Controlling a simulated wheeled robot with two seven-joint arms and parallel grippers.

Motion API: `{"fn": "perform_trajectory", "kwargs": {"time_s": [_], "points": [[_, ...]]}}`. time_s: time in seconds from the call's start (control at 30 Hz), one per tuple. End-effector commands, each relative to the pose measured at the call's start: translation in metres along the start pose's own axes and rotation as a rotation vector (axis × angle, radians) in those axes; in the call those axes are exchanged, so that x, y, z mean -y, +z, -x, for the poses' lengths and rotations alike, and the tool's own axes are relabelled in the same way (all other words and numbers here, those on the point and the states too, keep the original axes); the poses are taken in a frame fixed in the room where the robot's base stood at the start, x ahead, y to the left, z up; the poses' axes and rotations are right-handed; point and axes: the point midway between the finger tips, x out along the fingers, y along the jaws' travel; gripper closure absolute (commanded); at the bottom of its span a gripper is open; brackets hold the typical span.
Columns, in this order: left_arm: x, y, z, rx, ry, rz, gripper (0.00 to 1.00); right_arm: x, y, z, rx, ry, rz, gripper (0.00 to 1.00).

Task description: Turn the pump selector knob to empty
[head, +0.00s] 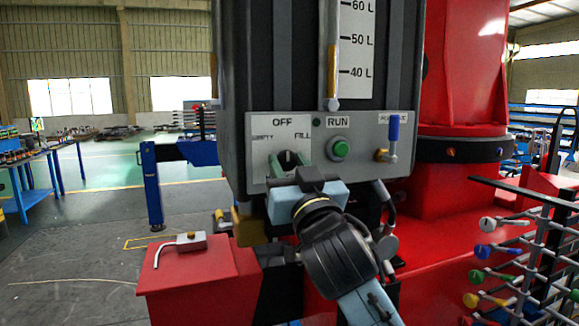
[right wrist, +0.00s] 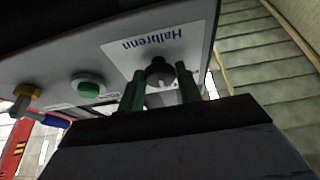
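The dark round pump selector knob (head: 288,157) sits on a pale label plate with OFF above, EMPTY at left and FILL at right. A light mark on it seems to point up towards OFF, but its lower part is hidden by my gripper. My right gripper (head: 289,165) is in front of the panel with its green fingers on either side of the knob. In the right wrist view the knob (right wrist: 160,72) shows between the two open fingers (right wrist: 160,88), with small gaps beside it; contact cannot be made out. My left gripper is not in view.
Right of the knob are a green RUN button (head: 340,149) and a blue-handled valve (head: 393,130). A level gauge (head: 332,60) rises above. A red block (head: 195,268) with a small lever box stands lower left. A rack with coloured knobs (head: 540,250) stands at right.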

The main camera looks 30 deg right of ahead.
Motion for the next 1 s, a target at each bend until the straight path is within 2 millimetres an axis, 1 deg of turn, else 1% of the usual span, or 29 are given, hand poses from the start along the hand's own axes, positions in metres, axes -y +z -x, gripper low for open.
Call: {"fn": "perform_trajectory", "kwargs": {"time_s": [0.03,0.1,0.27,0.47,0.67,1.0], "points": [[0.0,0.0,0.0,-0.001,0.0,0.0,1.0,0.0,0.0,0.0,0.0,0.001,0.0,0.81],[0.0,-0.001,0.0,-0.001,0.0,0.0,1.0,0.0,0.0,0.0,0.0,0.001,0.0,0.88],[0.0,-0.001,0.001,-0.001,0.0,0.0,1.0,-0.001,0.0,0.0,0.0,-0.002,0.01,0.89],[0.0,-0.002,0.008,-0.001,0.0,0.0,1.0,-0.001,-0.001,-0.001,0.001,-0.026,0.069,0.89],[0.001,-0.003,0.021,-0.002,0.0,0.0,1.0,-0.002,-0.002,-0.001,0.003,-0.079,0.195,0.89],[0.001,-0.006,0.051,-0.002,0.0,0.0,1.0,-0.003,-0.004,-0.002,0.001,-0.192,0.465,0.89]]}}
